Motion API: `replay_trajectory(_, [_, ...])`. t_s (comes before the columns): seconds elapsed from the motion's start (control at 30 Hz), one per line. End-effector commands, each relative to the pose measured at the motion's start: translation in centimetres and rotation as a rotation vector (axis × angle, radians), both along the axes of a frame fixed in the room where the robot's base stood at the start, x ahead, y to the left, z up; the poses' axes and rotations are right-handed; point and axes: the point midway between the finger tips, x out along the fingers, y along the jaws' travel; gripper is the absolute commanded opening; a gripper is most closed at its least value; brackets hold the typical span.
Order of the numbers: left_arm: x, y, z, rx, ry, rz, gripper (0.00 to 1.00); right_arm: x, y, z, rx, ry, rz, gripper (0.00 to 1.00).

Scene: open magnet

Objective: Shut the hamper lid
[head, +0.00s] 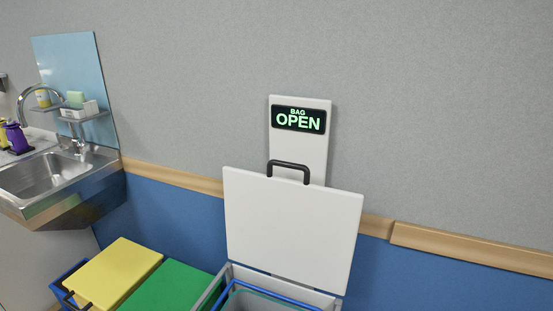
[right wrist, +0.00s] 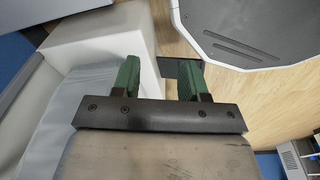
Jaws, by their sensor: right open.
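The white hamper lid (head: 292,225) stands raised, close to upright, in the head view, with a black handle (head: 289,168) on its top edge. Below it the hamper's open top (head: 282,280) shows a blue rim inside a grey frame; the rest of the hamper is cut off by the picture's bottom edge. My right gripper (right wrist: 162,68) shows only in the right wrist view. Its two dark green fingers are apart, with nothing seen held between them. The hamper lid cannot be made out in that view. My left gripper is in neither view.
A lit "BAG OPEN" sign (head: 298,119) is on a white panel behind the lid. Yellow (head: 117,272) and green (head: 168,286) lids lie closed to the left. A steel sink (head: 50,175) is farther left. Wooden floor (right wrist: 262,105) shows in the right wrist view.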

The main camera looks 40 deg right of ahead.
Motion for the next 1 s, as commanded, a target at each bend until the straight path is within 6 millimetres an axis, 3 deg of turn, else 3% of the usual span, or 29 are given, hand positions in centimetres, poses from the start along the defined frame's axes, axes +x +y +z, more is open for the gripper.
replay_trajectory(0.27, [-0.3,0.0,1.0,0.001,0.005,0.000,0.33,3.9,0.7,4.4,0.005,-0.028,-0.006,0.43])
replay_trajectory(0.43, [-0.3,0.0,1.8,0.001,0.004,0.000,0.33,6.9,1.2,9.0,0.008,-0.052,-0.011,0.43])
replay_trajectory(0.7, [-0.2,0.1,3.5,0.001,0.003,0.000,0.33,11.5,1.9,21.3,0.013,-0.101,-0.020,0.43])
replay_trajectory(1.0, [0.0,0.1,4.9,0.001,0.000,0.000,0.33,13.4,2.1,33.3,0.035,-0.173,-0.028,0.43])
